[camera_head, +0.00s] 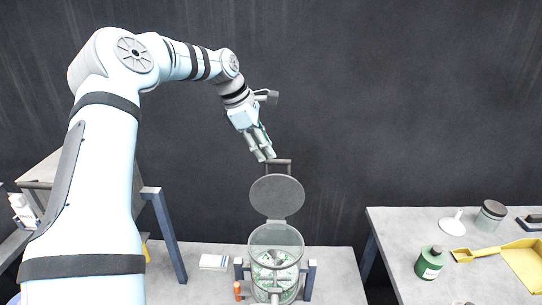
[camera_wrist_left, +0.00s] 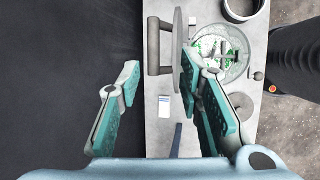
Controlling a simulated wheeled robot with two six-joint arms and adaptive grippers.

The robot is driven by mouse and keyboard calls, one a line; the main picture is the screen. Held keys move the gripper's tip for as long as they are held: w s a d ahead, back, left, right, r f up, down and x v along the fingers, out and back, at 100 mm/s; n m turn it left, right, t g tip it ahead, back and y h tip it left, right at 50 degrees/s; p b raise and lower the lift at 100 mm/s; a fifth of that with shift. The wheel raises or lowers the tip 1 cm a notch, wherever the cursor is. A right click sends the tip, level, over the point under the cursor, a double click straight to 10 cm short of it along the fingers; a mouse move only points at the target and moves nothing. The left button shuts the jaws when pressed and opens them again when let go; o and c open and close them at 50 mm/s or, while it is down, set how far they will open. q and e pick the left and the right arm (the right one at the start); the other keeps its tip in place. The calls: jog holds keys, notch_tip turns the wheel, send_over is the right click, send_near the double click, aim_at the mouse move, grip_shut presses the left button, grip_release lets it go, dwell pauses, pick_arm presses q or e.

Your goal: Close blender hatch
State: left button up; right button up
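The blender (camera_head: 276,240) is a clear round vessel with green and white bits inside, on a grey table. Its hatch (camera_head: 277,195), a round grey lid with a bar handle (camera_head: 280,162), stands raised and open at the back of the rim. In the left wrist view the hatch (camera_wrist_left: 177,45) shows nearly edge-on, with its handle (camera_wrist_left: 153,46) to the left. My left gripper (camera_head: 266,157) is open and empty, pointing down close to the handle; its fingers (camera_wrist_left: 158,72) are apart. I cannot tell whether a finger touches the handle. My right gripper is not in view.
A white box (camera_head: 214,262) and a small orange item (camera_head: 237,291) are near the blender. Blue-grey posts flank the vessel. The right table holds a green bottle (camera_head: 430,263), a jar (camera_head: 490,215), a yellow scoop (camera_head: 475,254) and a yellow tray (camera_head: 526,265). A dark wall stands behind.

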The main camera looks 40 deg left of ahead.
aim_at(275, 160)
pick_arm(q)
jog(key=w+f, duration=0.2)
jog(key=f, duration=0.1)
jog(key=w+f, duration=0.1)
jog(key=shift+w+d+f, duration=0.15)
jog(key=shift+w+d, duration=0.1)
jog(key=shift+d, duration=0.05)
jog(key=shift+f, duration=0.1)
jog(key=shift+s+r, duration=0.2)
jog(key=shift+s, duration=0.3)
jog(key=shift+c, duration=1)
jog(key=c, duration=0.3)
grip_shut()
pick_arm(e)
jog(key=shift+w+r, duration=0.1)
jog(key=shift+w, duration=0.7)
